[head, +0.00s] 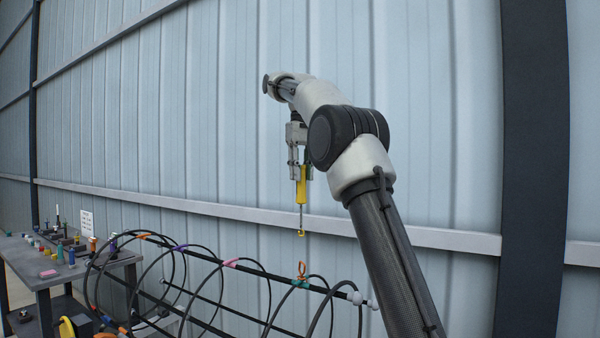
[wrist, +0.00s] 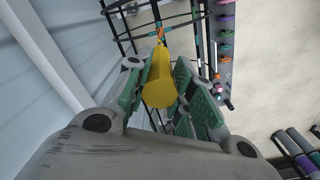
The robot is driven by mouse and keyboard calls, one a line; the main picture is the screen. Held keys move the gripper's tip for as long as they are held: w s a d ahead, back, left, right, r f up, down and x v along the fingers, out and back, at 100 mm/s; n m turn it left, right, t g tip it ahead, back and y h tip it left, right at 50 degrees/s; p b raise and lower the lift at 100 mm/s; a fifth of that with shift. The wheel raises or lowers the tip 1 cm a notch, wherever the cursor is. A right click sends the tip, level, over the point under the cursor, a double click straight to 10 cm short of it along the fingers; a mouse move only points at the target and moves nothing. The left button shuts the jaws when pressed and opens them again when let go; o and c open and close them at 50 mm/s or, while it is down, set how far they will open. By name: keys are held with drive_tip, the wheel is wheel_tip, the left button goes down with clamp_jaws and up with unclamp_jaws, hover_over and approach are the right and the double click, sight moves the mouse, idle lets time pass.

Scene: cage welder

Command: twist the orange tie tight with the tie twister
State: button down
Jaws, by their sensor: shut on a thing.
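My gripper (head: 301,170) is shut on the yellow handle of the tie twister (head: 301,190). The twister hangs upright, its thin shaft pointing down to a small hook. In the head view the hook is above the orange tie (head: 301,270), with a visible gap between them. The orange tie stands up as a loop from the top bar of the wire cage (head: 267,273), near its right end. In the wrist view my gripper (wrist: 160,88) has its green-padded fingers on either side of the yellow handle (wrist: 158,80). An orange tie (wrist: 161,33) shows beyond the handle there.
Other ties sit along the cage's top bar, including a pink one (head: 231,263) and a purple one (head: 180,247). A grey workbench (head: 62,276) with several small coloured items stands at the left. A corrugated wall (head: 230,110) is behind; the air around the twister is clear.

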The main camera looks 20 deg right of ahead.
sight(302, 199)
drive_tip(key=shift+f, duration=3.7)
drive_tip(key=shift+f, duration=0.25)
drive_tip(key=shift+f, duration=0.3)
drive_tip(key=shift+f, duration=0.15)
drive_tip(key=shift+f, duration=0.2)
